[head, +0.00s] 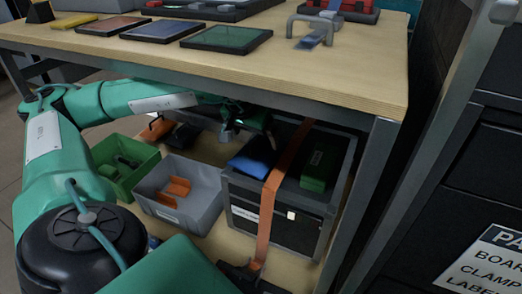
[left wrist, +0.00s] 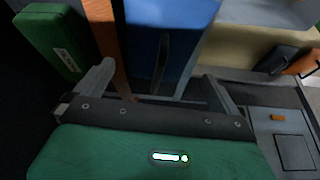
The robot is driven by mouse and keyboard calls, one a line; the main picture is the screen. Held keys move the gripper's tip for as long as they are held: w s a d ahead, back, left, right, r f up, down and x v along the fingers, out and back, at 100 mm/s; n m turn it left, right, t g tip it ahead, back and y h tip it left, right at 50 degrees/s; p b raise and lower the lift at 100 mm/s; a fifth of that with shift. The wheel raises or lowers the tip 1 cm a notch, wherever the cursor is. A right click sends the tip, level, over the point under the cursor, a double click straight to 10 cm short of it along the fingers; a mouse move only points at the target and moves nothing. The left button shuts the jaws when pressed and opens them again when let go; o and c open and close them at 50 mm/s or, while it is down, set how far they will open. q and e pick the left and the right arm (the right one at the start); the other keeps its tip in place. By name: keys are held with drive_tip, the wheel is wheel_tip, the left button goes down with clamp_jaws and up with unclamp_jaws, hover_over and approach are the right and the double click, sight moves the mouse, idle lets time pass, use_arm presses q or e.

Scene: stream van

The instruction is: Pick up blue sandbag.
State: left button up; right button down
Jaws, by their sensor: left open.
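The blue sandbag (head: 256,158) lies in the left part of a dark crate (head: 230,185) on the shelf under the workbench. My left gripper (head: 228,134) is open, under the tabletop just above and behind the sandbag; its fingers are hard to make out in the head view. In the left wrist view the sandbag (left wrist: 160,35), with a dark strap on it, shows beyond and between the spread fingers (left wrist: 158,92). I cannot tell whether they touch it. My right gripper is not in view.
An orange strap (head: 268,200) runs over the crate, right beside the sandbag. A green case (head: 320,160) lies in the crate's right part. A grey bin (head: 190,209) and a green bin (head: 111,182) stand to the left. The tabletop (head: 340,72) is close overhead.

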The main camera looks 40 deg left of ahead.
sight(262, 144)
use_arm(q)
drive_tip(key=shift+w+a, duration=0.25)
drive_tip(key=shift+w, duration=0.8)
drive_tip(key=b+x, duration=0.3)
drive_tip(key=x, duration=0.1)
drive_tip(key=shift+f, duration=0.3)
drive_tip(key=shift+w+f+b, duration=0.15)
drive_tip(key=shift+f+b, duration=0.05)
drive_tip(key=shift+b, duration=0.1)
drive_tip(key=shift+r, duration=0.15)
drive_tip(key=c, duration=1.5)
